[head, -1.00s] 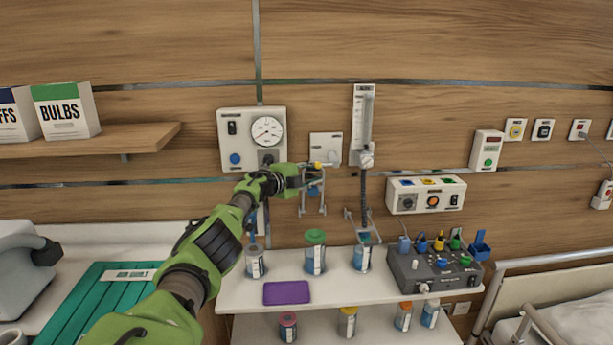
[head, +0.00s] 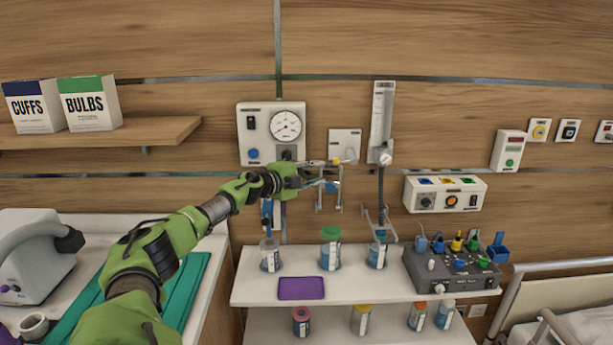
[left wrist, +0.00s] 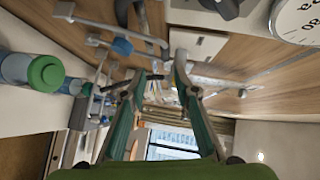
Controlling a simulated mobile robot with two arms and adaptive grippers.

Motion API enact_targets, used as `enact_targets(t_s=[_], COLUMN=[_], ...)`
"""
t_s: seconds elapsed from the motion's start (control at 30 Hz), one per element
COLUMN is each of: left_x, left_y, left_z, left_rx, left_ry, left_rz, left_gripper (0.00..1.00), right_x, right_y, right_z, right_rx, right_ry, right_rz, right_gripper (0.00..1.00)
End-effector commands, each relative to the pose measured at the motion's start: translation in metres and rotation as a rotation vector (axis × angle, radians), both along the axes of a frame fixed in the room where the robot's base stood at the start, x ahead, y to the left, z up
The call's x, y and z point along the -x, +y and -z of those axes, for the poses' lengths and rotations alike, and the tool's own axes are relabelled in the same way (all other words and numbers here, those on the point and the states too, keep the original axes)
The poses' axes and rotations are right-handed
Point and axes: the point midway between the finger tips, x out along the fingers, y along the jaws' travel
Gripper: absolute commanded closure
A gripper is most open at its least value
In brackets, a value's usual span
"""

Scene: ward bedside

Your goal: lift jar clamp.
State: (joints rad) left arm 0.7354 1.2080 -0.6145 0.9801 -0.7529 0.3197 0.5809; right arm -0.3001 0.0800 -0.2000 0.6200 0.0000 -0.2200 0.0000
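The jar clamp appears to be the grey two-pronged bracket with a blue knob (head: 332,187) on the wall, below a white wall plate. The blue knob also shows in the left wrist view (left wrist: 122,46), left of the fingers. My left gripper (head: 325,174) is at the bracket's upper part in the head view, its fingers spread. In the left wrist view my left gripper (left wrist: 162,68) is open, with nothing clearly held between the fingertips. Whether a finger touches the bracket I cannot tell. My right gripper is not in view.
A second bracket (head: 378,222) hangs to the right, above a blue jar (head: 377,256). A green-lidded jar (head: 331,256) and another jar (head: 270,258) stand on the white shelf (head: 350,290). A gauge unit (head: 270,135) is close above my left wrist. A grey control box (head: 450,270) stands right.

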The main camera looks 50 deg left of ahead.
Motion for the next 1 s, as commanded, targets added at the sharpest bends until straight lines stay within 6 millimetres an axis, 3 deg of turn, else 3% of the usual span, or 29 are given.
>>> enact_targets(t_s=[0.4, 1.0], left_x=[0.036, 0.043], left_y=[-0.003, -0.005], left_z=[-0.004, -0.008], left_rx=[-0.001, -0.001], left_ry=[0.003, 0.001], left_rz=[0.001, 0.002], left_gripper=[0.72, 0.72], right_x=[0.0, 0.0], right_y=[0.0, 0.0], right_z=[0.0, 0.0], right_rx=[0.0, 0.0], right_ry=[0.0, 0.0], right_rz=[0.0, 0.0], right_gripper=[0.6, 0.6])
